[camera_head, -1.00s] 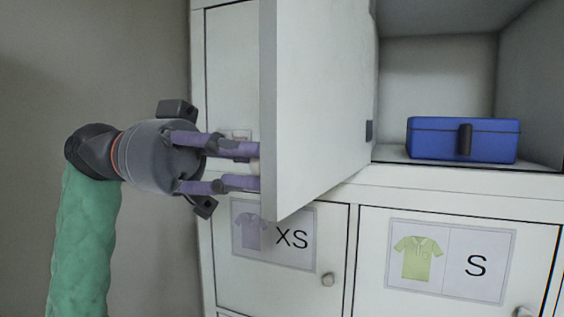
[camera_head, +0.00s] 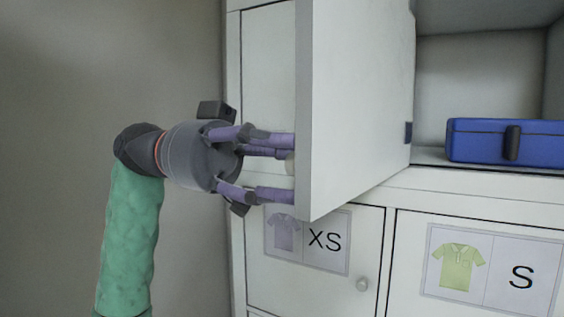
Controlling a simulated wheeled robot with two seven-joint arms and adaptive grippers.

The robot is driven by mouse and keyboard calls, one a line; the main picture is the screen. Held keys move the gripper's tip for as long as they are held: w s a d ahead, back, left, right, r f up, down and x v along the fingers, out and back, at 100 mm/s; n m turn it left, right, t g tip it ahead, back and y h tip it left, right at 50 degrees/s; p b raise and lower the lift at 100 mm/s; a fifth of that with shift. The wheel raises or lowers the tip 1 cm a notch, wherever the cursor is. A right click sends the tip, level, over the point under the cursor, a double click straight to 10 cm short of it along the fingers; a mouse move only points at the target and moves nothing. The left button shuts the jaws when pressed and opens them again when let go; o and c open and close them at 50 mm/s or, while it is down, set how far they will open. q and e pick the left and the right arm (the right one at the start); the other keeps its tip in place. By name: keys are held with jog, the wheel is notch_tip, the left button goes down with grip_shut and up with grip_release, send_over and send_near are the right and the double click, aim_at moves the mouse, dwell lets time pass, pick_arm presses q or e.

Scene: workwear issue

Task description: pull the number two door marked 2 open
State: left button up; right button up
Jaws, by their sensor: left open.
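A white locker door (camera_head: 355,100) stands swung out from the cabinet, its free edge towards me. No number shows on the side I see; its outer face is turned away to the left. My left gripper (camera_head: 292,168) is left of this door, at its outer face, with the fingertips partly hidden behind the door's edge. Its fingers are spread apart. A pale knob (camera_head: 290,163) shows partly between them; I cannot tell whether any finger touches it. My right gripper is not in view.
The open compartment at right holds a blue box (camera_head: 475,145) with a dark latch. Below are shut doors with an XS label (camera_head: 308,240) and an S label (camera_head: 492,270). Plain grey wall fills the left.

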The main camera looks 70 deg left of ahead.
pick_arm(q)
jog(key=v, duration=0.7)
jog(key=shift+a, duration=0.2)
jog(key=shift+s, duration=0.15)
jog(key=shift+f, duration=0.1)
dwell(0.4)
